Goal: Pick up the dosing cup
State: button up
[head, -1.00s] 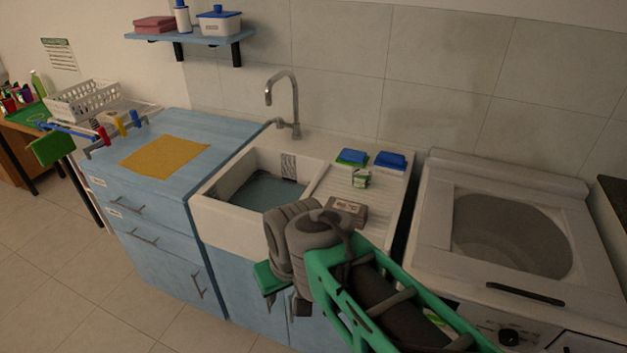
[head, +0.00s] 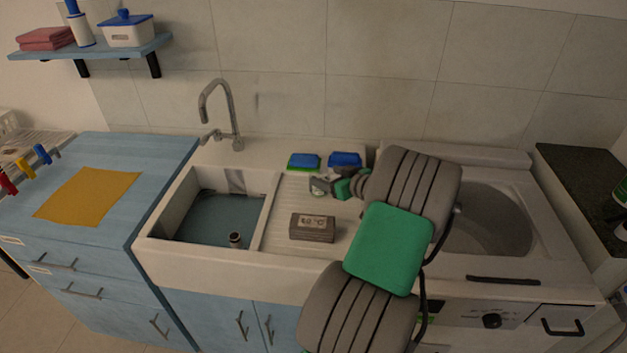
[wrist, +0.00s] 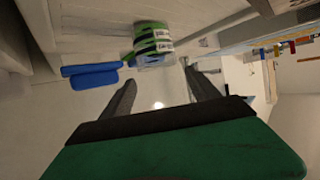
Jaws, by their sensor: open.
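No item is clearly marked as the dosing cup. A small green-and-white banded item with a pale, clear-looking end (wrist: 152,42) lies just beyond my fingers in the wrist view; I cannot tell whether it is the cup. In the head view its pale part (head: 318,188) shows on the ribbed drainboard, partly hidden by my gripper (head: 326,184). In the wrist view my gripper (wrist: 160,92) is open, with an empty gap between its two dark fingers. The item appears apart from the fingers.
A grey block (head: 312,228) with a label lies on the drainboard. Two blue pieces (head: 304,162) (head: 345,159) lie behind the item.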

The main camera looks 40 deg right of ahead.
aim_at(327, 201)
notch_tip(327, 201, down, 3)
jog(key=b, duration=0.3)
jog(key=shift+f+b, duration=0.6)
jog(key=shift+f, duration=0.05)
jog(key=p+x, duration=0.2)
jog(key=x, duration=0.6)
jog(key=shift+d+r, duration=0.15)
jog(key=shift+c, duration=0.2)
jog(key=c, duration=1.2)
jog(key=shift+c, duration=0.3)
jog(key=shift+r, duration=0.2)
